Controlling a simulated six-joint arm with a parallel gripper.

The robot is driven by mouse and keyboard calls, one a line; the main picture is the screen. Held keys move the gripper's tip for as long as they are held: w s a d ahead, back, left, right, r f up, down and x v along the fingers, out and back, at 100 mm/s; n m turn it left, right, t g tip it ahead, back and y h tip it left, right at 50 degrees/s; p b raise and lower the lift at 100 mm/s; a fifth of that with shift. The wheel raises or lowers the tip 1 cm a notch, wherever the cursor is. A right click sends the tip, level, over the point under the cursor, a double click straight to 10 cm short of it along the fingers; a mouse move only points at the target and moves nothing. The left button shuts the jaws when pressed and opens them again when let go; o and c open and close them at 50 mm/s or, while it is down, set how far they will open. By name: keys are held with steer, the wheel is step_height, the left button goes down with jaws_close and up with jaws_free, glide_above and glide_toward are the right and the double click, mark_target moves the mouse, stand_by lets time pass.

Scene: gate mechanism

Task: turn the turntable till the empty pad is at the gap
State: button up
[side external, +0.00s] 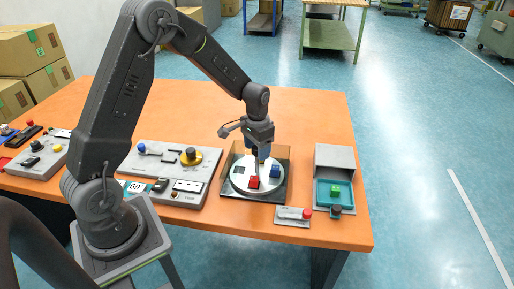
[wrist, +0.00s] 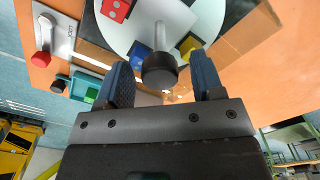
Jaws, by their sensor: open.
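The white round turntable (side external: 240,184) sits on a dark square base on the orange table. It carries a red block (side external: 254,182), a blue block (side external: 275,171) and a yellow block, which shows in the wrist view (wrist: 190,46). A dark square pad (side external: 240,170) with no block on it shows at the disc's left. A grey post with a black knob (wrist: 160,72) rises from the turntable. My gripper (wrist: 160,62) is open, pointing down, with the knob between its fingers and space at both sides. Brown walls (wrist: 97,53) stand around the disc; I cannot clearly make out the gap.
A grey housing with a teal tray (side external: 322,197) and green block stands to the right. A small panel with a red knob (side external: 293,214) lies in front. A grey control panel (side external: 150,160) is at the left. Open table lies behind the turntable.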

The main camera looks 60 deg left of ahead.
steer(key=shift+c, duration=0.4)
jaws_close()
